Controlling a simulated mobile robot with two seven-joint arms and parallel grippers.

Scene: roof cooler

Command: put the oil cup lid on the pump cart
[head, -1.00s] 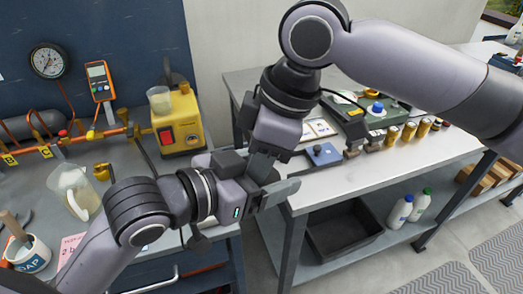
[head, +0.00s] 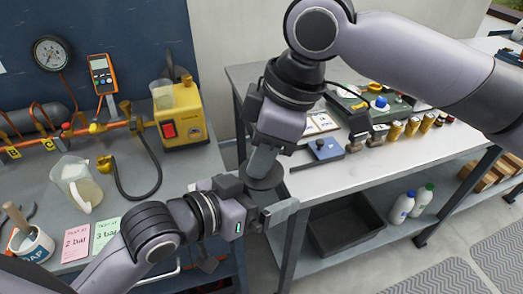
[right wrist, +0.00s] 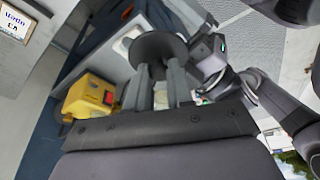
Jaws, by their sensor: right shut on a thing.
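My right gripper (head: 262,165) is shut on a dark round disc (head: 264,181), which appears to be the oil cup lid. The right wrist view also shows the disc (right wrist: 157,46), broad and flat at the fingertips. My left gripper (head: 276,214) is just below the disc, empty as far as I see; its finger gap is unclear. I cannot tell whether it touches the disc. A yellow pump unit (head: 182,122) with a clear cup (head: 162,97) stands at the left; it also shows in the right wrist view (right wrist: 90,97). Which piece is the pump cart is unclear.
The left bench holds a clear jug (head: 77,185), a hose (head: 135,190) and a mug (head: 30,245). The right table (head: 350,175) holds a blue box (head: 322,150) and several small jars. A black tray (head: 345,228) is on its lower shelf.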

